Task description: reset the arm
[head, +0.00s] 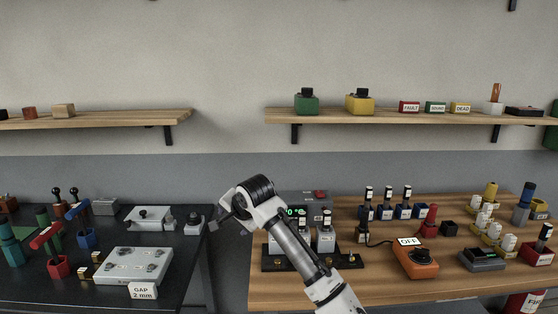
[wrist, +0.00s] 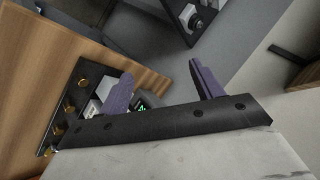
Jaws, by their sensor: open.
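My arm rises from the bottom of the head view and bends at a dark joint near the gap between the two tables. My gripper (wrist: 160,85) shows in the wrist view with two purple fingers spread apart and nothing between them. In the head view the gripper end (head: 226,214) is left of the dark joint, small and partly hidden by the arm. Behind the arm, a grey device with a green display (head: 293,212) stands on the wooden table, partly covered by my arm.
The black table (head: 200,270) at left holds a grey plate (head: 137,265) marked "GAP 2 mm". The wooden table (head: 370,292) at right holds an orange box (head: 415,262) under an "OFF" sign and several small items. Wooden shelves (head: 400,117) hang above. A gap separates the tables.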

